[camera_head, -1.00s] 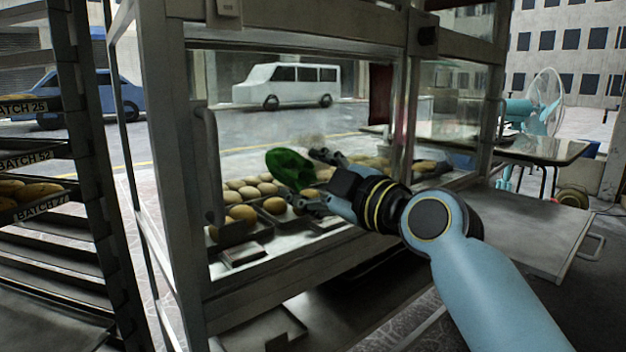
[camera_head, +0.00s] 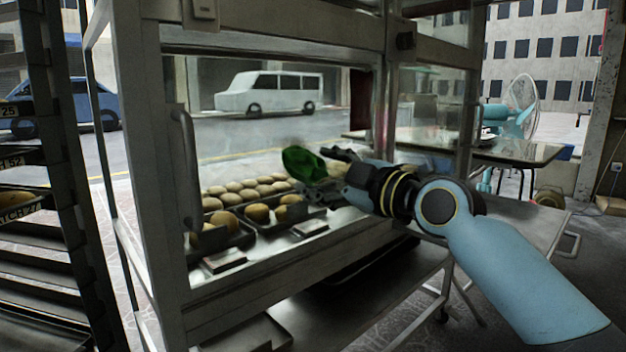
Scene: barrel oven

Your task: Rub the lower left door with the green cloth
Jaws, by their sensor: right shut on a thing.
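The green cloth (camera_head: 303,163) is bunched at the tips of my right gripper (camera_head: 335,170), which is shut on it. My right arm comes in from the lower right and holds the cloth at the lower left door. This door is a clear glass pane with a vertical metal handle (camera_head: 186,170) at its left side. The cloth appears in front of the pane, right of the handle. I cannot tell whether it touches the glass. A faint hazy patch shows on the pane just above the cloth. My left gripper is not in view.
Trays of round buns (camera_head: 258,213) sit behind the pane. A dark rack (camera_head: 60,220) with labelled trays stands at the left. A metal-topped table (camera_head: 505,151) and a pale teal fan (camera_head: 522,105) are at the right. A lower shelf juts out below the door.

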